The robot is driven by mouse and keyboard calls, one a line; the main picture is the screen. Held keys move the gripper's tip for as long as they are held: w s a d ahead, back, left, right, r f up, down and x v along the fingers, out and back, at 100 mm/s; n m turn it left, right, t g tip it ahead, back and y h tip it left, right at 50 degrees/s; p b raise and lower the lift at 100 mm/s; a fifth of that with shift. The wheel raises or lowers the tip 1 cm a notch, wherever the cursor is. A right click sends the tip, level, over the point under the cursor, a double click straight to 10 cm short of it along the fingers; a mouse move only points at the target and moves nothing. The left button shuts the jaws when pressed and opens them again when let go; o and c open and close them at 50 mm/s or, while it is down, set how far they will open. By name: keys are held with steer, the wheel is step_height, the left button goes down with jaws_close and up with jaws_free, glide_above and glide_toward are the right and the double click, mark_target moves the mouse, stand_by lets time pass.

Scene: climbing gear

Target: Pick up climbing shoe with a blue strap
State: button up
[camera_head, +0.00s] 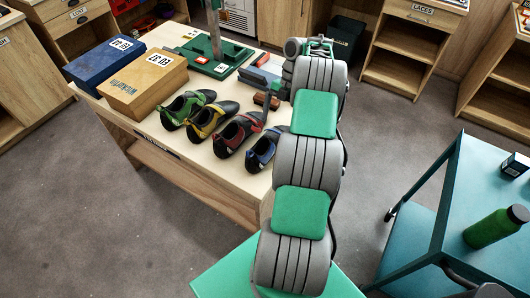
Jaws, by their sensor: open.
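The climbing shoe with a blue strap (262,152) is the rightmost in a row of shoes on the wooden table, close to its right front edge. It is dark with blue parts, and a little red shows on its side. My grey and green arm rises just to its right and reaches toward the back of the table. My gripper cannot be made out; the far end of the arm hides that area. No fingers show at the shoe.
Red (237,133), yellow (210,120) and green (185,108) shoes stand close together to its left. Tan (145,85) and blue (105,60) boxes sit farther left. A green stand base (215,60) and a brown block (266,101) lie behind. A teal cart (470,190) with a green bottle (495,228) stands right.

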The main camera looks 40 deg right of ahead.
mark_target(278, 130)
steer(key=b+x, duration=0.1)
steer(key=x, duration=0.5)
steer(key=shift+s, duration=0.1)
steer(key=c, duration=1.7)
steer(key=shift+r, duration=0.1)
